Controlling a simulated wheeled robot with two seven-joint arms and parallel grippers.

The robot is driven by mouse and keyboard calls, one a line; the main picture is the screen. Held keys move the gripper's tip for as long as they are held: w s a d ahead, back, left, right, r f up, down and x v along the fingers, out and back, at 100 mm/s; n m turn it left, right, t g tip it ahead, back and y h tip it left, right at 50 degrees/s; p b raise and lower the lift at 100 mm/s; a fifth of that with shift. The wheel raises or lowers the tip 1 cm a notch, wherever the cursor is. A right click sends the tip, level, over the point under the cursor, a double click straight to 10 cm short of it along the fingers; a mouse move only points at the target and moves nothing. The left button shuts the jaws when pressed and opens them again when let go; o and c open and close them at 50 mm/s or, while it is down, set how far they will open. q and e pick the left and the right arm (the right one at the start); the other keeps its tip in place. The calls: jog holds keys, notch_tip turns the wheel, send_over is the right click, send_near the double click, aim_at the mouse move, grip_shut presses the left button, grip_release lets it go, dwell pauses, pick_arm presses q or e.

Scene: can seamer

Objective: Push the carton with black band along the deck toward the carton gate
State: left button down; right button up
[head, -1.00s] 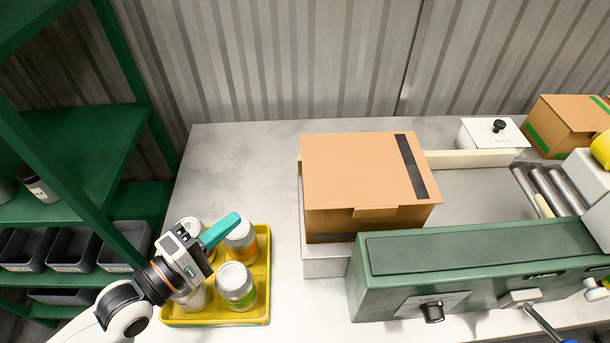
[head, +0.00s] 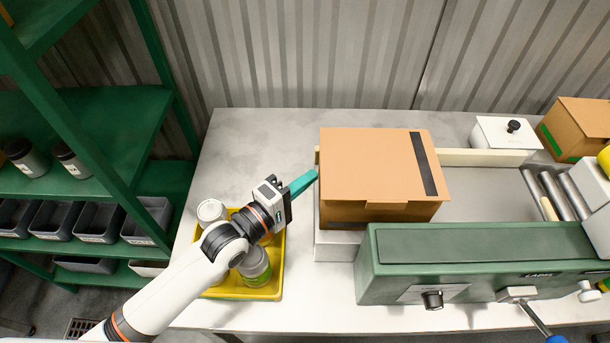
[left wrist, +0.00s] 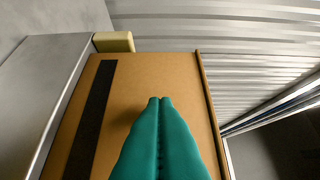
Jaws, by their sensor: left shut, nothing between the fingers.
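The brown carton with black band (head: 372,170) sits at the left end of the machine's deck (head: 486,194). Its black band (head: 422,163) runs across the top near the right edge. It also shows in the left wrist view (left wrist: 125,95), with the band to the left. My left gripper (head: 314,175) is shut and empty, its teal fingertips at the carton's left side. I cannot tell whether they touch it. The wrist view shows the two fingers (left wrist: 160,101) pressed together in front of the carton. I cannot identify the carton gate for certain. My right gripper is not in view.
A yellow tray (head: 272,292) with several jars lies under my left arm. A green machine housing (head: 480,260) borders the deck in front, a cream rail (head: 480,157) behind. Rollers (head: 552,195) and a second carton (head: 577,127) are at the right. Green shelves stand left.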

aim_at(383, 182)
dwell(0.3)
pick_arm(q)
jog(key=d+p, duration=0.2)
jog(key=d, duration=1.3)
jog(key=shift+d, duration=0.25)
jog(key=shift+a, duration=0.1)
